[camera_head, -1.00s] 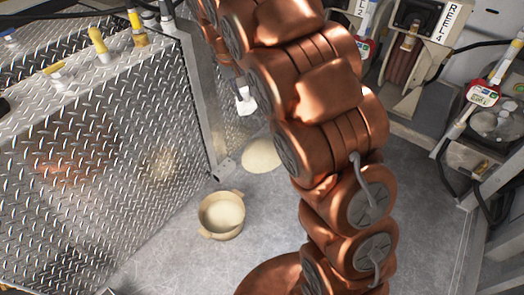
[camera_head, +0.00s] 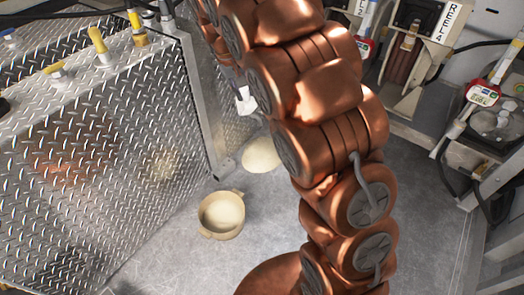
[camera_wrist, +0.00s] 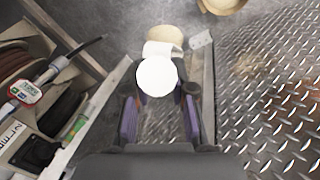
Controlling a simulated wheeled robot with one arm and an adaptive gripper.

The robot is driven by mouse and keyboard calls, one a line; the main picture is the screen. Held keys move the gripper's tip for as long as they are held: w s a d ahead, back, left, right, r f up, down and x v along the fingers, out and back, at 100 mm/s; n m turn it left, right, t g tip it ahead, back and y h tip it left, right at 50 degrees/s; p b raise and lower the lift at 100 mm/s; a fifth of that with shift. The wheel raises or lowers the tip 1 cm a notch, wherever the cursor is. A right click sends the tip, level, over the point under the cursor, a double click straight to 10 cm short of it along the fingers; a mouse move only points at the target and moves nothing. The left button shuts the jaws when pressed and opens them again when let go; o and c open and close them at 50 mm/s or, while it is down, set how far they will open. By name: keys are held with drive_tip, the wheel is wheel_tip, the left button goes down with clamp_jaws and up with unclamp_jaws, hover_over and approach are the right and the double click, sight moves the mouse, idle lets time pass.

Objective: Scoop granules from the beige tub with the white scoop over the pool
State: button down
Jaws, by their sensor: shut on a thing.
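The white scoop (camera_wrist: 157,76) is between the fingers of my gripper (camera_wrist: 160,100), which is shut on it; whether it holds granules I cannot tell. In the head view the scoop (camera_head: 246,101) shows left of my arm, above the floor, and my arm hides most of the gripper. The pool (camera_head: 261,155) is a pale cream patch on the floor, partly behind my arm; in the wrist view it (camera_wrist: 166,36) lies just beyond the scoop. The beige tub (camera_head: 221,233) stands upright on the floor, left of and nearer than the pool, with pale contents. Its edge shows at the top of the wrist view (camera_wrist: 222,5).
A diamond-plate metal cabinet (camera_head: 110,180) with yellow-capped fittings stands close on the left. Its corner post (camera_head: 197,100) is near the scoop. Hose reels (camera_head: 408,50) and dispensing handles line the right. The grey floor around the tub is clear.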

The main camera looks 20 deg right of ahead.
idle(0.3)
drive_tip(key=shift+r+p, duration=0.85)
drive_tip(key=shift+r, duration=1.2)
